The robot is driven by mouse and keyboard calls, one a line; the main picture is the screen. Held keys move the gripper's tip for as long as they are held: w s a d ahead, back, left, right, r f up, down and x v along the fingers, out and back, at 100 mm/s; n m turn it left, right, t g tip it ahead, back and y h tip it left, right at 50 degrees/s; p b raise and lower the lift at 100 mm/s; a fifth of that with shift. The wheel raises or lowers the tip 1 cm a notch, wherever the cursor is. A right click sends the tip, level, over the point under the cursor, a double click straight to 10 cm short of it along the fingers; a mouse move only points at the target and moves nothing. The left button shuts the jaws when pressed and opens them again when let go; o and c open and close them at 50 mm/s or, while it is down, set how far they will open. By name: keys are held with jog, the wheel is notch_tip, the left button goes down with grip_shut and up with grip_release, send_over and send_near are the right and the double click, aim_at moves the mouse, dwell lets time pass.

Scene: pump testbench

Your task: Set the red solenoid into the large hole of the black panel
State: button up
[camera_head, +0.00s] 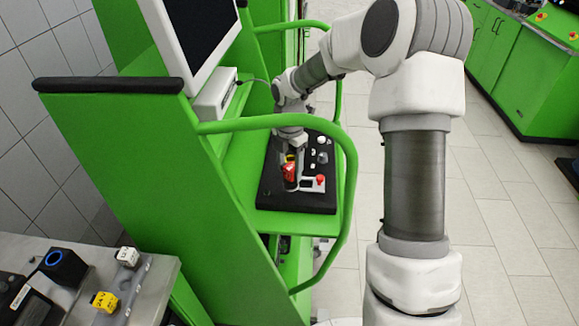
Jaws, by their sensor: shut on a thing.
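The black panel (290,202) lies on the green bench shelf, behind the green tube rail. My gripper (291,160) reaches down over its left-middle part. It is shut on the red solenoid (289,172), which is low, at or just above the panel. I cannot tell whether it touches the panel or sits in a hole. The large hole cannot be made out; the gripper and solenoid cover that part of the panel.
A red button (320,180) and small grey-white fittings (322,157) stand on the panel's right side. Green rails (335,135) curve around the shelf. A monitor (205,35) stands to the left. A grey side table (150,290) holds a yellow part (104,301) and a white part (127,256).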

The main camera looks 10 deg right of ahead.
jog(key=shift+f+b, duration=0.55)
jog(key=shift+f, duration=0.5)
jog(key=o, duration=1.2)
jog(key=shift+o, duration=0.5)
jog(key=shift+r, duration=0.1)
jog(key=shift+r+p, duration=3.45)
jog(key=shift+r, duration=0.55)
